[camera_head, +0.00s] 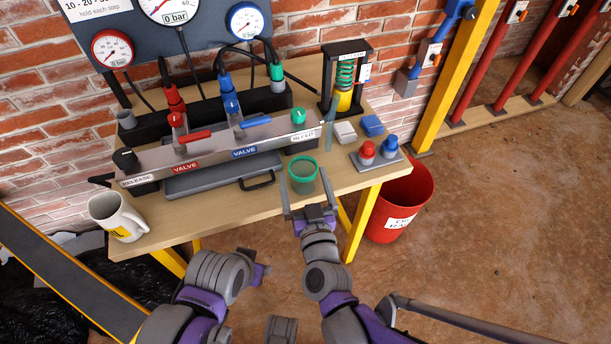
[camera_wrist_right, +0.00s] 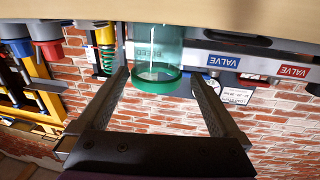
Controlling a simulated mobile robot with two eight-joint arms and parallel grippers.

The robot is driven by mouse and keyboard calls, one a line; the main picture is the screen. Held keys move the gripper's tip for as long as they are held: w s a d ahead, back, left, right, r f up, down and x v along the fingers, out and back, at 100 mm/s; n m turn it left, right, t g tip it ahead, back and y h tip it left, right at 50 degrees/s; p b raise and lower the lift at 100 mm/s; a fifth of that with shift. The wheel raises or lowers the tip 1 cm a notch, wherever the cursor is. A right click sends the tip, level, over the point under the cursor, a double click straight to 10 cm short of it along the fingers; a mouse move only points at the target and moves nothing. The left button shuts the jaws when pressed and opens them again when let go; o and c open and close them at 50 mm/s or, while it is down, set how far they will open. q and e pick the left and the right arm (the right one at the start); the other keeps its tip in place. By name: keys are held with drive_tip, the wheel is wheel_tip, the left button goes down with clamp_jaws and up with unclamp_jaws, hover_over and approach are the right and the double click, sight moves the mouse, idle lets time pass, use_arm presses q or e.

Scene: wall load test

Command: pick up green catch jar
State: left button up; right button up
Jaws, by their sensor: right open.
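The green catch jar (camera_head: 303,178) is a clear, green-tinted cup with a bright green rim at the table's front edge, below the bleed label. My right gripper (camera_head: 307,207) is open in front of it, with its fingers pointing toward the jar. In the right wrist view, the jar (camera_wrist_right: 157,82) shows upside down, between and slightly beyond the spread fingertips (camera_wrist_right: 160,78). I cannot tell whether either finger touches it. My left gripper (camera_head: 259,272) is low, in front of the table; its jaws are not clear.
The wooden table (camera_head: 212,212) carries the valve manifold (camera_head: 220,143), a grey case (camera_head: 215,178) and a white mug (camera_head: 118,217). A plate with red and blue knobs (camera_head: 377,158) lies right of the jar. A red bin (camera_head: 403,199) stands on the floor at right.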

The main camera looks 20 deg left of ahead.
sight(301, 160)
drive_tip(key=b+x, duration=0.1)
drive_tip(key=x, duration=0.4)
drive_tip(key=shift+w+d+f, duration=0.15)
drive_tip(key=shift+f, duration=0.05)
drive_tip(key=shift+w, duration=0.3)
use_arm(q)
drive_tip(key=shift+x, duration=0.85)
use_arm(e)
drive_tip(key=shift+r, duration=0.1)
use_arm(q)
drive_tip(key=shift+s, duration=0.15)
use_arm(e)
drive_tip(key=shift+c, duration=0.2)
